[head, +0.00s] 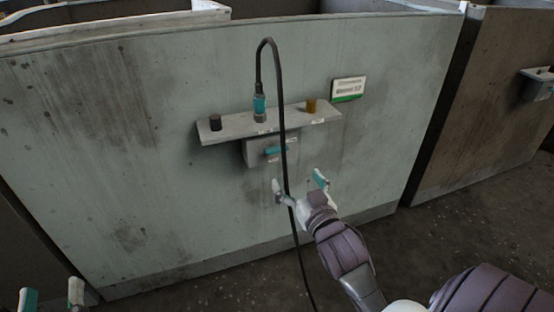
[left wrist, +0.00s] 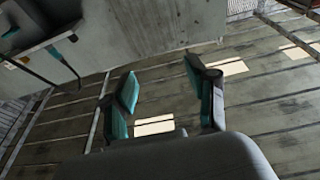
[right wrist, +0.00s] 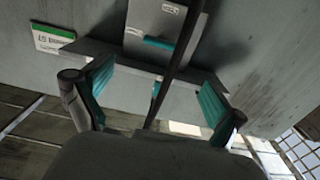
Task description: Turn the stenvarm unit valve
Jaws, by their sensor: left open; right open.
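A grey box with a teal handle (head: 276,151) is mounted under a shelf on the pale panel. The handle lies roughly level. It also shows in the right wrist view (right wrist: 159,44), beyond my fingers. My right gripper (head: 299,184) is open and empty, below and slightly right of the box, apart from the handle. A black cable (head: 283,120) hangs in front of the box and crosses the view between the right fingers; I cannot tell its depth there. My left gripper (head: 52,294) is open and empty at the lower left, far from the box; its fingers show in the left wrist view (left wrist: 160,85).
The shelf (head: 226,131) carries a dark knob (head: 215,122), a teal connector (head: 259,107) with the cable, and an amber knob (head: 311,105). A green-edged sign (head: 348,89) is at upper right. Another brown housing (head: 480,110) stands right. Floor in front is clear.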

